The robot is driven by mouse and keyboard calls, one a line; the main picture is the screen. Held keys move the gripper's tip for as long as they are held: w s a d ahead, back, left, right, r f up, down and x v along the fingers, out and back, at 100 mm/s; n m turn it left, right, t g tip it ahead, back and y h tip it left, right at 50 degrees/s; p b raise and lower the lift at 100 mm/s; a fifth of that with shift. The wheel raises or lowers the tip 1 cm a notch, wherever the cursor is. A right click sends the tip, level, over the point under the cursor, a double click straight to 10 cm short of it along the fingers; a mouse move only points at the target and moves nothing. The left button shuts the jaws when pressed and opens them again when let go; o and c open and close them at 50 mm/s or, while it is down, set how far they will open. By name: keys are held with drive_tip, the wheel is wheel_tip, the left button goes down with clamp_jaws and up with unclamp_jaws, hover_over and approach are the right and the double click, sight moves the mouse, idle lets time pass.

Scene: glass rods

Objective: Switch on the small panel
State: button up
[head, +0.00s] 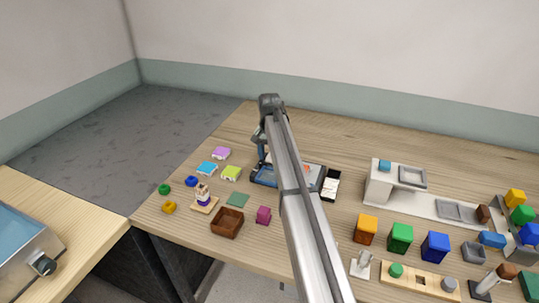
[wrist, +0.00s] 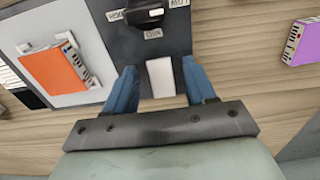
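The small panel is a dark grey board (wrist: 120,50) in the wrist view, with a black rotary knob (wrist: 145,14) at the top and a white rectangular switch or plate (wrist: 161,77) below it. Labels surround the knob, only partly readable. My gripper (wrist: 160,68) is open, its two blue fingers on either side of the white plate, apart from it. Whether the fingertips touch the board I cannot tell. In the head view the panel (head: 264,180) is partly hidden behind my arm.
A light grey plate (wrist: 38,38) with an orange block (wrist: 56,68) adjoins the panel. A purple block (wrist: 304,42) lies to the right in the wrist view. Several coloured blocks, a brown tray (head: 227,236) and a white stand (head: 378,188) are spread over the wooden table.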

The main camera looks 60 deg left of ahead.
clamp_jaws()
drive_tip(key=shift+w+a+r+g+h, duration=0.1)
drive_tip(key=shift+w+a+g+h, duration=0.25)
drive_tip(key=shift+g+h, duration=0.95)
drive_tip(key=shift+o, duration=0.2)
unclamp_jaws()
drive_tip(key=shift+r, duration=0.2)
